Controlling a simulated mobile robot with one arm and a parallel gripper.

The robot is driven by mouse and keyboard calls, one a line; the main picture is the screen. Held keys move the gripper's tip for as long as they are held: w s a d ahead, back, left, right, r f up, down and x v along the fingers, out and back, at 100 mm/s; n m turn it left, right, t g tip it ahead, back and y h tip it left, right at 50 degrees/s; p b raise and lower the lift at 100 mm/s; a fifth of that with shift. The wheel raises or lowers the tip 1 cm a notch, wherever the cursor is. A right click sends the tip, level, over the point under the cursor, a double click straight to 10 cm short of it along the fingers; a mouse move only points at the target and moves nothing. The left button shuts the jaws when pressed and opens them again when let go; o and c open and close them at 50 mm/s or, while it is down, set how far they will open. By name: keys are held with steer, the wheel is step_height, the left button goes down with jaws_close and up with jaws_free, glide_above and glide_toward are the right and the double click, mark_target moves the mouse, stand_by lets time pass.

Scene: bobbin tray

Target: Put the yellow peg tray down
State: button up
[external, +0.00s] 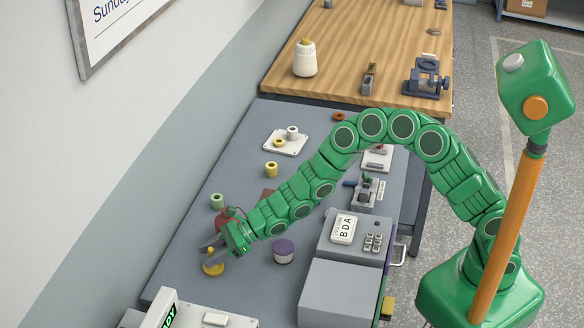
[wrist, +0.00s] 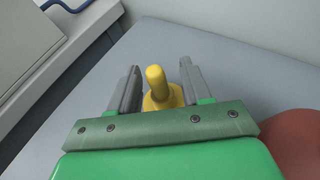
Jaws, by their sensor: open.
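The yellow peg tray (external: 212,268) stands on the grey bench top near its left edge, with its peg upright. In the wrist view the yellow peg tray (wrist: 157,90) shows between the two fingers, its peg rising from a wider base. My gripper (external: 211,250) is open around it. In the wrist view the fingers of my gripper (wrist: 158,85) are spread, with a gap on each side of the peg. The tray's base is partly hidden behind the gripper's body.
On the grey bench (external: 240,160) are a green bobbin (external: 217,201), a yellow bobbin (external: 271,169), a purple-lidded jar (external: 284,251) and a white tray (external: 286,143) with bobbins. A grey box (external: 339,292) stands at front right. A reddish thing (wrist: 292,130) lies right of my gripper.

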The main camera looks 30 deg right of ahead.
steer(key=v, duration=1)
steer(key=shift+s, duration=0.1)
